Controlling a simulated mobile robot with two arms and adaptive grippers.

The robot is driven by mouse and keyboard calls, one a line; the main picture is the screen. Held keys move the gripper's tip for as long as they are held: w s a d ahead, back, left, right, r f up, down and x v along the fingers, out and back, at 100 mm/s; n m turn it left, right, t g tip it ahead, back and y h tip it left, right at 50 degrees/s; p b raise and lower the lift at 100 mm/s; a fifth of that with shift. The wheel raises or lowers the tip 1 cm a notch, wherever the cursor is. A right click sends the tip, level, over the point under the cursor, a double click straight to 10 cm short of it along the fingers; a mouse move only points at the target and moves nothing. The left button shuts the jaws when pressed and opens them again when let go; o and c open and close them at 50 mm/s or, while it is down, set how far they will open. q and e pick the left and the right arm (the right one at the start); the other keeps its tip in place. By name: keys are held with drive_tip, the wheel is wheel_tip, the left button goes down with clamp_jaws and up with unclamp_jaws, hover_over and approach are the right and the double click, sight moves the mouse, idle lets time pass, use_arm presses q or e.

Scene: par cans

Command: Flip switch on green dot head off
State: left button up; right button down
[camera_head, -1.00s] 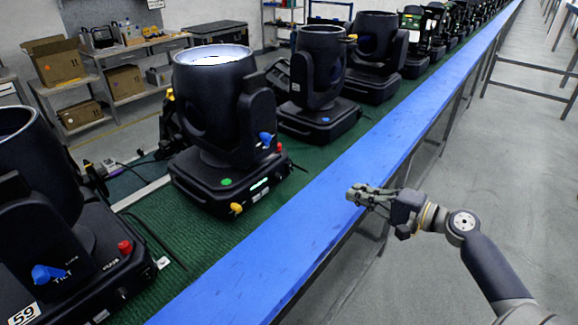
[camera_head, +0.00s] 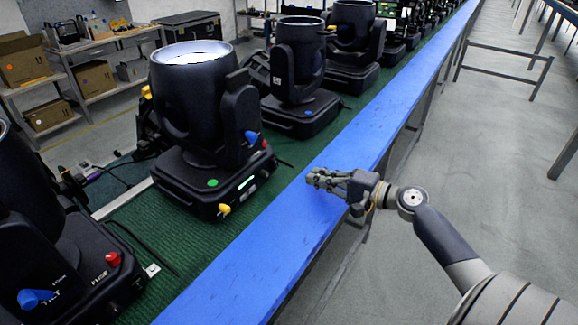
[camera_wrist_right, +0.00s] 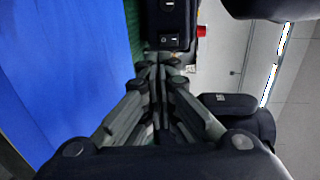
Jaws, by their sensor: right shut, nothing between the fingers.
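The green dot head (camera_head: 190,115) is a black moving light with a bright white top, standing on the green strip. Its base carries a green dot (camera_head: 213,182), a lit display and a yellow knob (camera_head: 224,208). In the right wrist view, a black rocker switch (camera_wrist_right: 168,40) marked with a circle and a line sits on a dark panel, just beyond my fingertips. My right gripper (camera_head: 314,179) is shut and empty, over the blue rail to the right of the head. It also shows in the wrist view (camera_wrist_right: 165,62). Contact with the panel cannot be told.
The blue rail (camera_head: 395,130) runs diagonally beside the green strip. Another black head (camera_head: 45,230) stands at the near left, and several more line up behind. A red knob (camera_wrist_right: 201,31) sits beside the switch panel. Grey floor (camera_head: 490,150) is open at the right.

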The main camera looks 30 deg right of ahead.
sight(287, 180)
drive_tip(key=p+x, duration=0.2)
drive_tip(key=x, duration=0.6)
drive_tip(key=shift+w+r, duration=0.1)
drive_tip(key=shift+w, duration=0.05)
drive_tip(key=shift+w+a+p, duration=0.15)
drive_tip(key=shift+w+p, duration=0.15)
drive_tip(key=shift+w, duration=0.1)
use_arm(q)
drive_tip(key=r, duration=0.3)
drive_tip(key=shift+w, duration=0.3)
use_arm(e)
drive_tip(key=shift+w+f, duration=0.1)
drive_tip(key=shift+f, duration=0.1)
use_arm(q)
drive_tip(key=shift+a, duration=0.1)
use_arm(e)
drive_tip(key=b, duration=0.1)
drive_tip(key=f+b, duration=0.1)
drive_tip(key=b, duration=0.1)
drive_tip(key=shift+w+a+t, duration=0.2)
drive_tip(key=shift+t, duration=0.2)
use_arm(q)
wheel_tip(287, 180, down, 3)
drive_tip(key=shift+r, duration=0.1)
use_arm(e)
drive_tip(key=shift+r, duration=0.4)
drive_tip(key=v, duration=1.2)
drive_tip(key=shift+f, duration=0.1)
